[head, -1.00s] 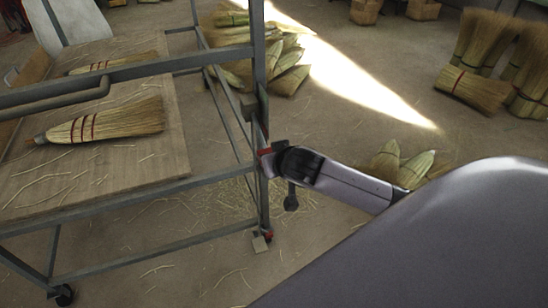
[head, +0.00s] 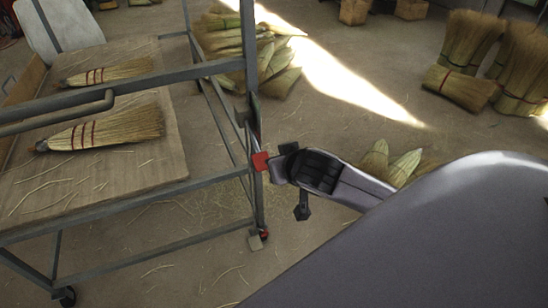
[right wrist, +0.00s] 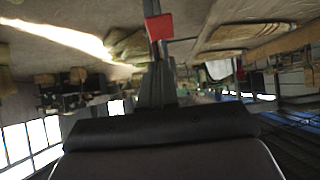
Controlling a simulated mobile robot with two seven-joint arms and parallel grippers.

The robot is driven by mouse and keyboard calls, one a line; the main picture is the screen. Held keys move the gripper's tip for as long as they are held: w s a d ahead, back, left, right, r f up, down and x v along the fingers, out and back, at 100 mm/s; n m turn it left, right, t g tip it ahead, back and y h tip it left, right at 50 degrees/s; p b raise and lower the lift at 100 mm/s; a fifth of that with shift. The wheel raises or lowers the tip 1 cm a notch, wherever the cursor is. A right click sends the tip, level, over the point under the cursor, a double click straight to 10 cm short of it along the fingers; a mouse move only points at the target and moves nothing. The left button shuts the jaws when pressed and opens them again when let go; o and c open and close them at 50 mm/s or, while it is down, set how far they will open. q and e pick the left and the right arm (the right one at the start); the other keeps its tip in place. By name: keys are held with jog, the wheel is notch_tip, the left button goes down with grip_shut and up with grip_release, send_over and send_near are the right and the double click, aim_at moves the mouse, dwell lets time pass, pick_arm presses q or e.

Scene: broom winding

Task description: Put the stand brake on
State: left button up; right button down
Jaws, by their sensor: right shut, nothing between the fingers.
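The stand is a grey metal frame (head: 118,200) on casters, with a wooden top. A red handle tab (head: 260,161) sits on its near right post, at the end of a thin rod. It also shows in the right wrist view (right wrist: 159,27). A pale block (head: 255,242) and a red part (head: 264,235) are at that post's foot, by a caster. My right gripper (head: 276,168) is shut and empty, just right of the red tab; I cannot tell whether they touch. In the right wrist view my fingers (right wrist: 157,85) point at the tab. My left gripper is out of view.
Two brooms (head: 105,128) lie on the wooden top (head: 40,195). Broom bundles lie behind the stand (head: 280,60), behind my right arm (head: 395,160) and at the far right (head: 490,60). The floor right of the stand is mostly clear, with straw scraps.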

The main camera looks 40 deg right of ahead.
jog(key=shift+v, duration=1)
jog(key=shift+f, duration=0.1)
jog(key=s+a+f+n+y+p, duration=0.1)
jog(key=s+a+f+n+y, duration=0.1)
jog(key=s+a+f, duration=0.3)
jog(key=s+a+f+n+y+p, duration=0.1)
jog(key=s+a+f+n+y, duration=0.1)
jog(key=s+a+f, duration=0.3)
jog(key=s+f+n, duration=0.1)
jog(key=s+f, duration=0.3)
jog(key=f, duration=0.1)
jog(key=shift+f+p, duration=0.25)
jog(key=shift+p, duration=0.1)
